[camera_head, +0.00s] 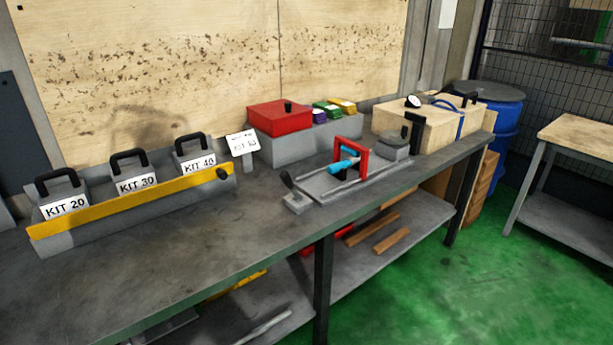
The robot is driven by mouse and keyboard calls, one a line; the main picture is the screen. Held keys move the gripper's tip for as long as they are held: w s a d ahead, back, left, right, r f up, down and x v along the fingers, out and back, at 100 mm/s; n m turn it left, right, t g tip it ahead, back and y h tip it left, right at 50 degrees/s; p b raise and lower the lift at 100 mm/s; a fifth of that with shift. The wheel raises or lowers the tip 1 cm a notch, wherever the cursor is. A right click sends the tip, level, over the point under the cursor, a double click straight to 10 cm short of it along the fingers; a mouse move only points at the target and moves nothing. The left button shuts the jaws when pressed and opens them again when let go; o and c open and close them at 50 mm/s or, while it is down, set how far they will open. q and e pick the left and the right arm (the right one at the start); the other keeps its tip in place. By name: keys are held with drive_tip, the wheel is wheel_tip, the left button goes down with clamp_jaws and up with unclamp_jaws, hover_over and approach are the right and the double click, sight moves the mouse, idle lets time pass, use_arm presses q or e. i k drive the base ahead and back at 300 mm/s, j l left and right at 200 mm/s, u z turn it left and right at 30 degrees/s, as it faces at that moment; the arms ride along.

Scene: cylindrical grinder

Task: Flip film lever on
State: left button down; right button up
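A small grey device (330,186) lies on the workbench, right of the middle. At its left end a short lever with a black handle (288,182) rises from a small grey block and leans up to the left. A red frame (362,158) stands upright on the device with a light blue cylindrical part (343,165) at it. A round grey part (395,147) and a black upright (413,133) are at its right end. No label shows which part is the film lever. Neither of my grippers is in view.
A grey rack with a yellow bar (130,202) holds boxes marked KIT 20, KIT 30 and KIT 40.

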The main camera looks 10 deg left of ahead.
sight(285, 176)
drive_tip(key=i+l, duration=0.25)
drive_tip(key=i, duration=0.2)
drive_tip(key=i+l, duration=0.25)
drive_tip(key=i, duration=0.25)
drive_tip(key=z, duration=0.05)
